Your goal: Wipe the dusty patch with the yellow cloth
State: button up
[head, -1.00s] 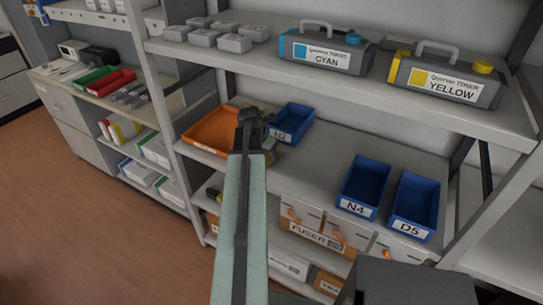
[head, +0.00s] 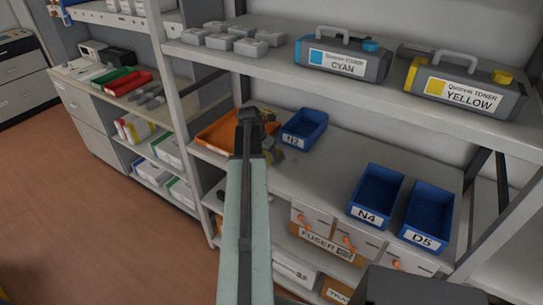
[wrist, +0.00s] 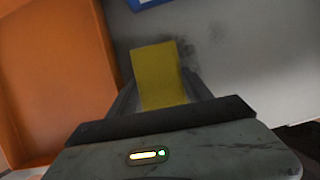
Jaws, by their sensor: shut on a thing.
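My gripper (wrist: 160,95) is shut on the yellow cloth (wrist: 158,72), which sticks out between the fingers in the wrist view. A dark, smudgy dusty patch (wrist: 218,32) shows on the grey shelf surface beyond and to the right of the cloth's far end. The cloth's far end overlaps the edge of the smudged area; I cannot tell whether it touches the surface. In the head view my gripper (head: 270,150) is over the middle shelf, between the orange tray and the blue N2 bin, partly hidden by my arm.
The orange tray (wrist: 60,80) stands close on the left in the wrist view. The blue N2 bin (head: 304,128) is just behind the gripper. Blue bins N4 (head: 376,194) and D5 (head: 428,216) stand right. Bare shelf (head: 335,165) lies between. The upper shelf carries toner cartridges.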

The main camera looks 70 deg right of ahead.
aim_at(299, 165)
jog(key=shift+w+d, duration=0.15)
jog(key=shift+w, duration=0.45)
jog(key=shift+s+d, duration=0.2)
jog(key=shift+d, duration=0.55)
jog(key=shift+s+d, duration=0.15)
jog(key=shift+d, duration=0.6)
jog(key=shift+s+a+r, duration=0.1)
jog(key=shift+s+a, duration=0.2)
jog(key=shift+s, duration=0.6)
jog(key=shift+s+a, duration=0.25)
jog(key=shift+s, duration=0.6)
jog(key=shift+s+a, duration=0.2)
jog(key=shift+s, duration=0.6)
jog(key=shift+s+a, duration=0.2)
jog(key=shift+s, duration=0.55)
jog(key=shift+s+a, duration=0.25)
jog(key=shift+s, duration=0.65)
jog(key=shift+s+a, duration=0.25)
jog(key=shift+s, duration=0.65)
jog(key=shift+s+a+f, duration=0.1)
jog(key=shift+s+a, duration=0.15)
jog(key=shift+s, duration=0.6)
jog(key=shift+s+a+f, duration=0.1)
jog(key=shift+s+a, duration=0.1)
jog(key=shift+s, duration=0.65)
jog(key=shift+r, duration=0.1)
notch_tip(299, 165, up, 6)
jog(key=p, duration=0.6)
